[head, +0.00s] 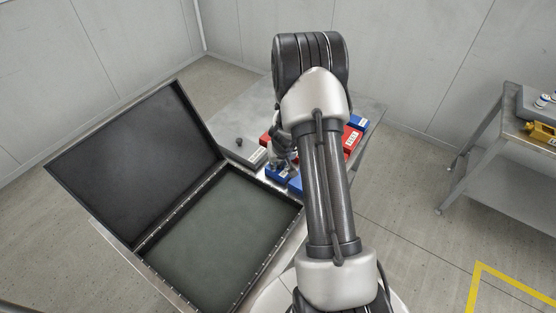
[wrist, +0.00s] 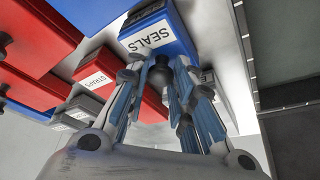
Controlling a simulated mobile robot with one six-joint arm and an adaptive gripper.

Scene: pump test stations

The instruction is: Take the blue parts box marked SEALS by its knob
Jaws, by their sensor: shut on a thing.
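The blue SEALS box (wrist: 160,35) shows its white label upside down at the top of the wrist view. Its dark round knob (wrist: 160,75) lies between the blue-grey fingers of my gripper (wrist: 160,72), which are shut on it. In the head view my gripper (head: 285,155) is partly hidden behind my arm, over a blue box (head: 276,174) beside the open case. I cannot tell whether the SEALS box rests on the table or is slightly raised.
An open black case (head: 215,235) with its lid up stands left of the boxes. A grey box (head: 240,150), red boxes (head: 352,140) and other blue boxes crowd the table (head: 225,112). A separate bench (head: 505,150) stands at right. Several boxes show left in the wrist view.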

